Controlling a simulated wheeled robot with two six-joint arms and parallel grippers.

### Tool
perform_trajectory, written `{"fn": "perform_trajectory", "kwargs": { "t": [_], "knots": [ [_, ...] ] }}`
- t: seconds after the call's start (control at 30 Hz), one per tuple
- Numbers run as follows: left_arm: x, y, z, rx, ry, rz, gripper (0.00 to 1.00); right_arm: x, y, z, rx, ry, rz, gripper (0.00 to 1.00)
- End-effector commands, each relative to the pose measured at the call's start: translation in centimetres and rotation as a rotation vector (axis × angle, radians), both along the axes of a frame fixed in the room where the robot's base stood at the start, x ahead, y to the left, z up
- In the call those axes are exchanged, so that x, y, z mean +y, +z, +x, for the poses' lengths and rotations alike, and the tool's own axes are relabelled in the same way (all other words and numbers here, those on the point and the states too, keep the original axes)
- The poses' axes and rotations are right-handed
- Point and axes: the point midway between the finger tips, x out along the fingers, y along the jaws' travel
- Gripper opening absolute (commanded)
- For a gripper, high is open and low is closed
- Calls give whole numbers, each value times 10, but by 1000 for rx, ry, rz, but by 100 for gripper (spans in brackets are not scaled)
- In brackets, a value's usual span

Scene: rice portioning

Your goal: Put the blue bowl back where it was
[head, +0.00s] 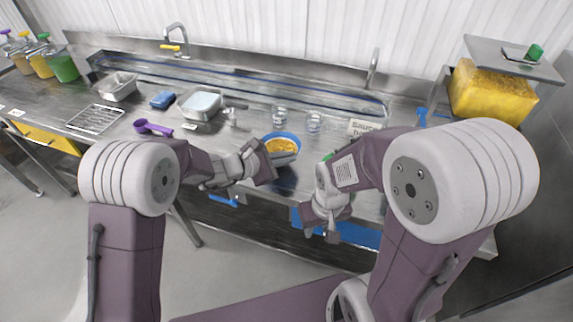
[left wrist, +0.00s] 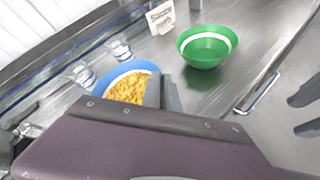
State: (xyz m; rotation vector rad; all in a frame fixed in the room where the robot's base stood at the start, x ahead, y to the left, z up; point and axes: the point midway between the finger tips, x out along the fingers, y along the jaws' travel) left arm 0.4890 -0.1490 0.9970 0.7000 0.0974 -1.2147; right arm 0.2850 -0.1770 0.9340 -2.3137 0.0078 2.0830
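The blue bowl (head: 296,137) holds yellow-orange food and is near the front edge of the steel counter. It also shows in the left wrist view (left wrist: 146,66). My left gripper (head: 285,160) is at the bowl's near side. In the left wrist view its fingers (left wrist: 161,90) sit close together across the bowl's rim, one inside and one outside, so it looks shut on the rim. I cannot tell whether the bowl touches the counter. My right gripper (head: 321,234) is empty and open, low in front of the counter; its parted fingers show in the left wrist view (left wrist: 304,110).
A green bowl (left wrist: 207,60) with a white band stands right of the blue bowl. Two clear glasses (head: 280,117) and a sauce sign (head: 364,127) stand behind. A metal pan (head: 200,105), purple scoop (head: 154,128) and blue sponge (head: 162,100) lie left. A yellow-filled container (head: 490,95) is at right.

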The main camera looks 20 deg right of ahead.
Motion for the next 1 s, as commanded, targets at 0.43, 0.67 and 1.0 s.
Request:
{"fn": "perform_trajectory", "kwargs": {
  "t": [0.43, 0.67, 1.0],
  "knots": [
    [0, -35, -1, 3, 1, 4, 16, 0, 0, 0, 0, 0, 0, 35],
    [0, -34, 0, 2, 0, 3, 28, 0, 0, 0, 0, 0, 0, 35],
    [31, -18, -12, 0, 5, 1, 28, 0, -7, 0, 0, 0, 0, 35]
  ]
}}
